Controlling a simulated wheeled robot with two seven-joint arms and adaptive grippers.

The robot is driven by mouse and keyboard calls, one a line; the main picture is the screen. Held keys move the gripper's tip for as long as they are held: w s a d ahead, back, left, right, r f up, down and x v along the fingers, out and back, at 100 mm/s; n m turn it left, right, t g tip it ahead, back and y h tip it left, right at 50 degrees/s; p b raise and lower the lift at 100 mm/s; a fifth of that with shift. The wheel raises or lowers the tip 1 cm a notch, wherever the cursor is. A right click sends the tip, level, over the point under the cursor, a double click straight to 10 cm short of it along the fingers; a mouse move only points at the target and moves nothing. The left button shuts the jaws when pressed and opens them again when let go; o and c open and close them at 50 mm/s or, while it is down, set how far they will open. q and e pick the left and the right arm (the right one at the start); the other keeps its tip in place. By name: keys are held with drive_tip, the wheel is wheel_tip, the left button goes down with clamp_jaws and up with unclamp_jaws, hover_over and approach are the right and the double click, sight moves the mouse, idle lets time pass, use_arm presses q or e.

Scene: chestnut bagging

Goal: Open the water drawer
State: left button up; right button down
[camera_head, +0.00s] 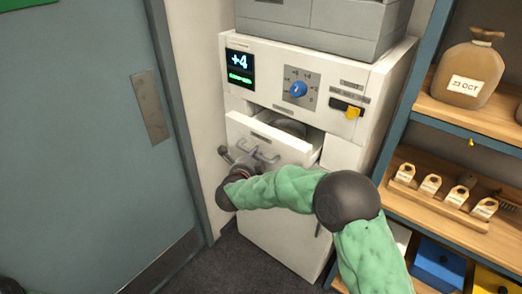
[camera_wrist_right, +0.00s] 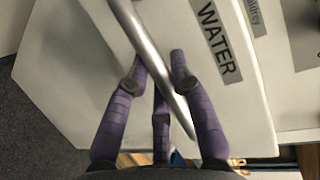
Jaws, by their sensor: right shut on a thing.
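The water drawer (camera_head: 290,150) is a white drawer in the upper part of the white machine. It is pulled partly out, and a round grey thing shows inside it. In the right wrist view its white front (camera_wrist_right: 245,110) bears the label "WATER" (camera_wrist_right: 215,38). Its metal bar handle (camera_wrist_right: 150,48) runs between the purple fingers of my right gripper (camera_wrist_right: 162,75), which are closed around it. In the head view my right gripper (camera_head: 243,160) is at the handle, at the left of the drawer front.
The machine (camera_head: 355,75) has a display, a blue knob and a yellow switch above the drawer. A grey-blue door (camera_head: 80,130) stands at the left. A shelf (camera_head: 470,115) at the right holds a labelled sack (camera_head: 467,72) and small tagged items. Dark floor lies in front.

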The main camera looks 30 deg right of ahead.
drive_tip(key=s+a, duration=0.3)
drive_tip(key=a, duration=0.5)
drive_tip(key=shift+s+a, duration=0.2)
drive_tip(key=shift+s, duration=0.05)
drive_tip(key=c, duration=1)
unclamp_jaws()
drive_tip(key=shift+c, duration=0.2)
drive_tip(key=v, duration=1.2)
